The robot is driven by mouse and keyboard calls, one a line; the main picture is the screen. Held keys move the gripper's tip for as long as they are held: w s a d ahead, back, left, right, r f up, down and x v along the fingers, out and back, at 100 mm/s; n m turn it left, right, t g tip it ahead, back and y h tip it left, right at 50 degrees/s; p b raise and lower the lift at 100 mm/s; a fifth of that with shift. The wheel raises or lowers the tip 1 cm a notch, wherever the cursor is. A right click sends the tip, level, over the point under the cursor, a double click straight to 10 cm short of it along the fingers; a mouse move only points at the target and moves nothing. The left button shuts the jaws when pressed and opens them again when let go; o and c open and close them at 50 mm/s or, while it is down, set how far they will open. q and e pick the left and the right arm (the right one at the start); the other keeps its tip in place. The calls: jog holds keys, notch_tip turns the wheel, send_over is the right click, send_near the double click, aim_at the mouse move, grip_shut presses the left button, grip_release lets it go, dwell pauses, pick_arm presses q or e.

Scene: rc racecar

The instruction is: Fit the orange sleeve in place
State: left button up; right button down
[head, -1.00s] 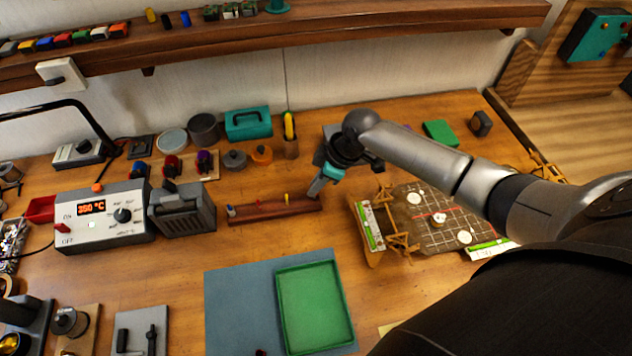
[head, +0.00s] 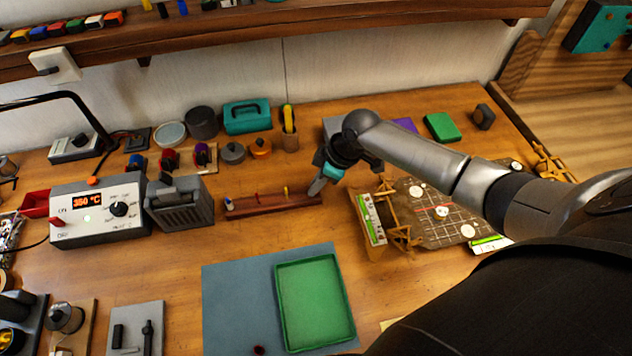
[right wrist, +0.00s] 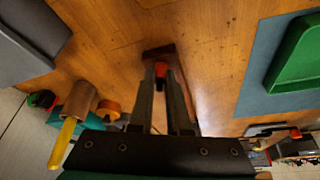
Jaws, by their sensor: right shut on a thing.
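My right gripper (head: 317,190) is at the right end of a dark wooden rack (head: 270,207) in the head view. In the right wrist view, its two fingers (right wrist: 161,75) close around a small orange-red piece (right wrist: 160,69), which looks like the orange sleeve. It is at the rack (right wrist: 165,52), and I cannot tell whether it is seated in it or lifted clear. In the head view the fingers hide this piece. Small blue (head: 229,203), red (head: 256,200) and yellow (head: 286,191) pieces stand along the rack. My left gripper is not in view.
A green tray (head: 342,335) lies on a blue-grey mat (head: 235,300) in front of the rack. A soldering station (head: 95,212) and a grey holder (head: 180,208) stand left. A wooden frame (head: 372,225) and a gridded sheet (head: 435,225) lie right.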

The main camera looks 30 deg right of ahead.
jog(key=c, duration=0.8)
grip_release()
jog(key=shift+o, duration=0.4)
jog(key=o, duration=0.3)
jog(key=shift+r, duration=0.1)
jog(key=p+v, duration=0.8)
jog(key=p, duration=0.1)
jog(key=shift+w+a+r, duration=0.1)
jog(key=shift+r, duration=0.4)
dwell(0.4)
